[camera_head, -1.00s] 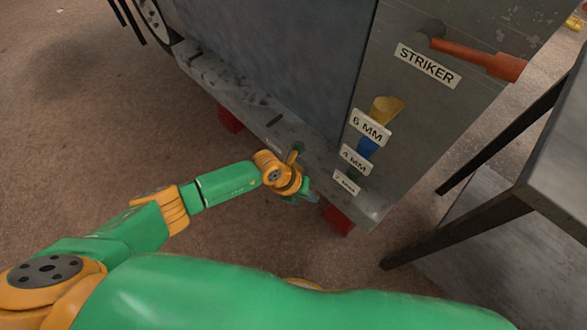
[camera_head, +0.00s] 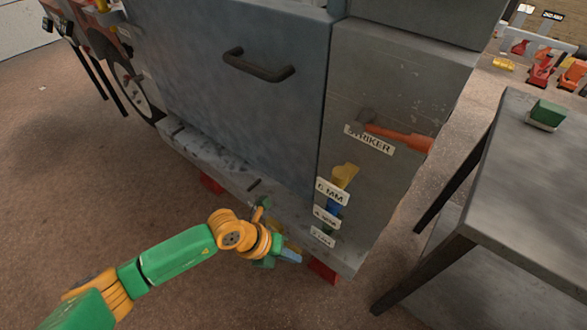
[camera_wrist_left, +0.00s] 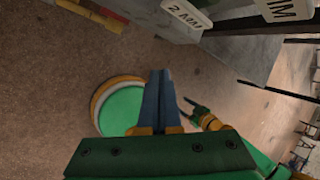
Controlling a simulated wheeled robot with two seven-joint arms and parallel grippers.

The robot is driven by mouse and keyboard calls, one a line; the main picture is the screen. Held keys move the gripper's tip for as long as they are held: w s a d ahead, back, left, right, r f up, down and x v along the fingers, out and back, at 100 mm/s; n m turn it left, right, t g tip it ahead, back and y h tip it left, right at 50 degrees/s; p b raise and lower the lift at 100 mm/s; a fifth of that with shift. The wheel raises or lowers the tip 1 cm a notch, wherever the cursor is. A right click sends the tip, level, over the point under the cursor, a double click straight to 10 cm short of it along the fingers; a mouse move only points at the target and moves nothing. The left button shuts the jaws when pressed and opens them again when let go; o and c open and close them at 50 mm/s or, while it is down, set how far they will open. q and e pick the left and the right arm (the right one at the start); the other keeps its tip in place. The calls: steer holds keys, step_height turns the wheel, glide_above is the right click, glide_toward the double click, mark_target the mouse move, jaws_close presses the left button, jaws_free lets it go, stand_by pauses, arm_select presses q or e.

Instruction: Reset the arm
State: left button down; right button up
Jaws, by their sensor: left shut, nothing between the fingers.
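My left arm, green and orange, comes in from the lower left in the head view. Its gripper (camera_head: 291,255) is low beside the bottom ledge of a grey metal cabinet (camera_head: 262,120). In the left wrist view the two blue-grey fingers (camera_wrist_left: 160,98) lie together, shut with nothing between them. Brown floor shows beyond them. A green and orange part of my own body shows behind the fingers.
The cabinet side carries an orange-handled striker (camera_head: 398,137) and labelled yellow and blue tools (camera_head: 343,175). Red blocks (camera_head: 322,270) sit under the cabinet. A grey table (camera_head: 530,180) at right bears a green block (camera_head: 547,113). Open floor (camera_head: 80,190) lies at left.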

arm_select(q)
steer(key=w+d+r+n+t+h+p, duration=0.35)
steer(key=d+r+n+h, duration=0.2)
steer(key=n, duration=0.45)
steer(key=w+a+f+n+t+y+p, duration=0.2)
steer(key=a+f+n+t, duration=0.3)
steer(key=a+n, duration=0.3)
steer(key=s+a+f+n+g+y+p, duration=0.2)
steer(key=s+a+f+n+y, duration=0.55)
steer(key=a+f+n, duration=0.3)
steer(key=s+a+f+n+g+y, duration=0.1)
steer(key=s+a+f+n+g, duration=0.1)
steer(key=s, duration=1)
steer(key=s+a+f+n+g+y+p, duration=0.1)
steer(key=s+f+n+g, duration=0.3)
steer(key=s, duration=0.7)
steer(key=shift+s+a+f+g, duration=0.4)
steer(key=shift+a+f+g, duration=0.1)
steer(key=shift+f, duration=0.1)
